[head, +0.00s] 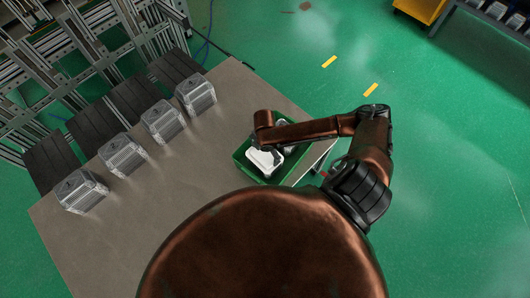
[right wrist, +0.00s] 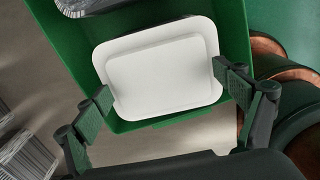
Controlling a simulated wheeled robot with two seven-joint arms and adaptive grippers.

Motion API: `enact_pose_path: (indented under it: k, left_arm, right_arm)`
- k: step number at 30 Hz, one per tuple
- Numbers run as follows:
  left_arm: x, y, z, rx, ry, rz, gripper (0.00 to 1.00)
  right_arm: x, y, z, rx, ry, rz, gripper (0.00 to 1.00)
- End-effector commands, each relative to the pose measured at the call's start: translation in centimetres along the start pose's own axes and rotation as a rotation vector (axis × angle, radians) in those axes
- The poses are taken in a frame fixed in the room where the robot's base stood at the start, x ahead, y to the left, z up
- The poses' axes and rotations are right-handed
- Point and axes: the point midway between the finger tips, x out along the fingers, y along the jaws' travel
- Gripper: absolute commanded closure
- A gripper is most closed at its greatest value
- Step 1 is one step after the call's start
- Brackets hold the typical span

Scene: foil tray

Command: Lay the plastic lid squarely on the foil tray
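The white plastic lid (head: 264,160) lies in a green crate on the table. In the right wrist view the lid (right wrist: 160,75) is a rounded rectangle with a raised middle, slightly turned relative to my gripper. My right gripper (right wrist: 162,84) is over the crate with its fingers spread wide. One fingertip is at the lid's left edge and the other at its right edge; I cannot tell whether they touch it. Several ribbed silvery trays (head: 122,156) stand in a row at the table's left; which one is the task's foil tray is unclear. My left gripper is not in view.
The green crate (right wrist: 238,30) has walls around the lid. Another pale, grey-sided item (right wrist: 85,6) is in it, cut off at the top. The grey table (head: 205,150) is clear between the trays and the crate. Dark panels (head: 107,126) border the trays' far side.

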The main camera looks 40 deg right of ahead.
Motion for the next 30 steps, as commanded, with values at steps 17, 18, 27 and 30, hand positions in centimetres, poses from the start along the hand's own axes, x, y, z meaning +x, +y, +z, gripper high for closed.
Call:
enact_pose_path:
  k: [17,18,27,30]
  left_arm:
    - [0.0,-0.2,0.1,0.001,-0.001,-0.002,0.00]
    - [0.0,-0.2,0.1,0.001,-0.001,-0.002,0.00]
    - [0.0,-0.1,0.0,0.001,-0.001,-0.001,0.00]
    - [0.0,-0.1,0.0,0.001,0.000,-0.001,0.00]
  right_arm:
    - [-1.6,0.2,0.1,-0.001,0.000,0.004,0.00]
    - [-2.3,0.2,0.1,-0.001,0.000,0.004,0.00]
    - [-8.5,0.1,0.1,-0.001,-0.002,0.004,0.00]
    - [-10.1,0.1,0.1,-0.001,-0.001,0.003,0.00]
